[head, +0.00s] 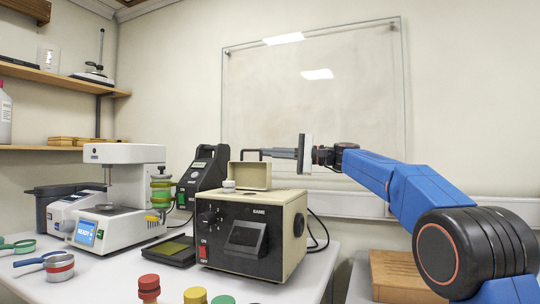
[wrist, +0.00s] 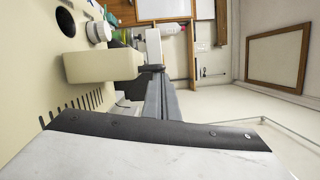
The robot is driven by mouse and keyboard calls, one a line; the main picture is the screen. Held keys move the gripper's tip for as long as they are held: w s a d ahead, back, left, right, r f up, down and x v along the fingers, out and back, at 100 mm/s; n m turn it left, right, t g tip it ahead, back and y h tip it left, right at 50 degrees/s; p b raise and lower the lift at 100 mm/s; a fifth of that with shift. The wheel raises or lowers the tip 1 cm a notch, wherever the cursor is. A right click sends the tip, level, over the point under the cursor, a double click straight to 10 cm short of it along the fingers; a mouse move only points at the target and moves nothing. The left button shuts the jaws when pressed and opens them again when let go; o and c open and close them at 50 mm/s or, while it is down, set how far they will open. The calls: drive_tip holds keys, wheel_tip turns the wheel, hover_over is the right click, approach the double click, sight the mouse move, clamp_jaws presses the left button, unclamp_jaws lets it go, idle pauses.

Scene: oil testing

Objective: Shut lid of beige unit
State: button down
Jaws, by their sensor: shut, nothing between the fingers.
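The beige unit (head: 290,215) is a box with a dark front panel, a red switch and a tilted dark screen. Its beige lid (head: 250,176) stands open and upright on top. In the wrist view the lid (wrist: 103,64) juts out from the unit's beige top (wrist: 35,75). My gripper (head: 264,153) is shut and empty, reaching in from the right just above the lid's top edge. In the wrist view its fingertips (wrist: 154,68) are close beside the lid's outer edge; I cannot tell whether they touch it.
A white knob-like piece (head: 229,185) sits on the unit's top, in front of the lid. A black device (head: 203,170) stands behind to the left, and a white instrument (head: 120,190) farther left. Colored caps (head: 149,286) stand in front. A wooden board (head: 395,275) lies at right.

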drive_tip(key=s+a+f+n+h, duration=0.1)
drive_tip(key=s+a+n, duration=0.1)
drive_tip(key=s+n, duration=0.2)
drive_tip(key=s+a+f+n+t+h, duration=0.1)
drive_tip(key=s+n, duration=0.4)
drive_tip(key=s, duration=0.1)
drive_tip(key=s+a+f+n+h, duration=0.1)
drive_tip(key=s+a+f+n, duration=0.1)
drive_tip(key=s+n, duration=0.2)
drive_tip(key=shift+s+a+n, duration=0.35)
drive_tip(key=shift+s+n, duration=0.05)
drive_tip(key=shift+s, duration=0.45)
drive_tip(key=shift+s+a+f+n+t+h, duration=0.15)
drive_tip(key=shift+s+f+n, duration=0.1)
drive_tip(key=shift+f, duration=0.3)
drive_tip(key=shift+s+f+n+t+h, duration=0.15)
drive_tip(key=shift+s+f+t, duration=0.1)
drive_tip(key=shift+f, duration=0.25)
drive_tip(key=shift+s+a+f+n+t+h, duration=0.1)
drive_tip(key=shift+s+f+n, duration=0.15)
drive_tip(key=shift+f, duration=0.3)
drive_tip(key=shift+f, duration=0.1)
